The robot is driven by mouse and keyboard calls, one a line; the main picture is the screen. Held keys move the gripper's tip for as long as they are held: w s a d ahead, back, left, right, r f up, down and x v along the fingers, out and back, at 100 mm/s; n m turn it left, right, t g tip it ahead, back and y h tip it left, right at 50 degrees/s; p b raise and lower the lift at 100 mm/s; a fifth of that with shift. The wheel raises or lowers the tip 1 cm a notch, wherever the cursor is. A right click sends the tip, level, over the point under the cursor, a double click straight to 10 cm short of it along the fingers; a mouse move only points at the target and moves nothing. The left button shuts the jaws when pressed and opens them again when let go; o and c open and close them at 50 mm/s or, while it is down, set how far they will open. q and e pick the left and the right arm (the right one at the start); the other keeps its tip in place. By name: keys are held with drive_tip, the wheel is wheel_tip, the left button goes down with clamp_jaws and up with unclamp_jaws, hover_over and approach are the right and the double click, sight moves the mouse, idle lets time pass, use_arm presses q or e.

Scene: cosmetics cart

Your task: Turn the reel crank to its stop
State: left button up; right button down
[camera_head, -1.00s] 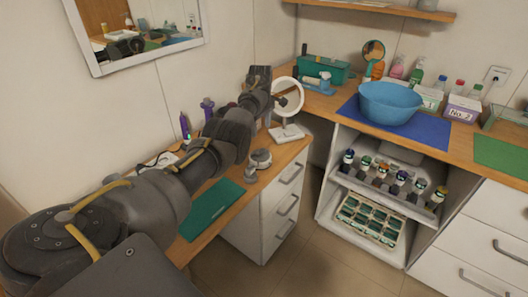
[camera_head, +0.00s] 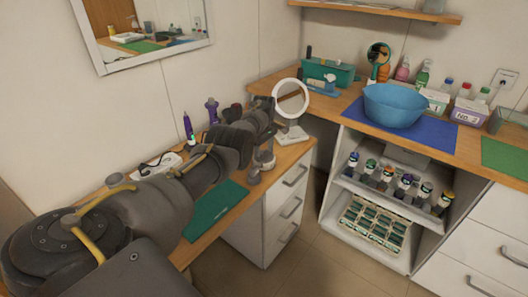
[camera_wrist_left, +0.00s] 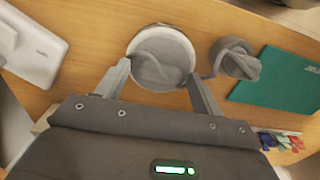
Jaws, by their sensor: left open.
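My right gripper is out of view.
A round mirror (camera_head: 291,98) on a white base (camera_head: 291,136) stands close beyond the gripper. A green mat (camera_head: 213,206) lies on the near desk. Purple bottles (camera_head: 211,110) stand by the wall. A blue bowl (camera_head: 393,104) stands on the other counter.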

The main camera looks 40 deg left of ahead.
use_arm(q)
drive_tip(key=shift+c, duration=0.2)
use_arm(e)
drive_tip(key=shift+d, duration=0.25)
use_arm(q)
drive_tip(key=c, duration=0.9)
drive_tip(key=shift+c, duration=0.2)
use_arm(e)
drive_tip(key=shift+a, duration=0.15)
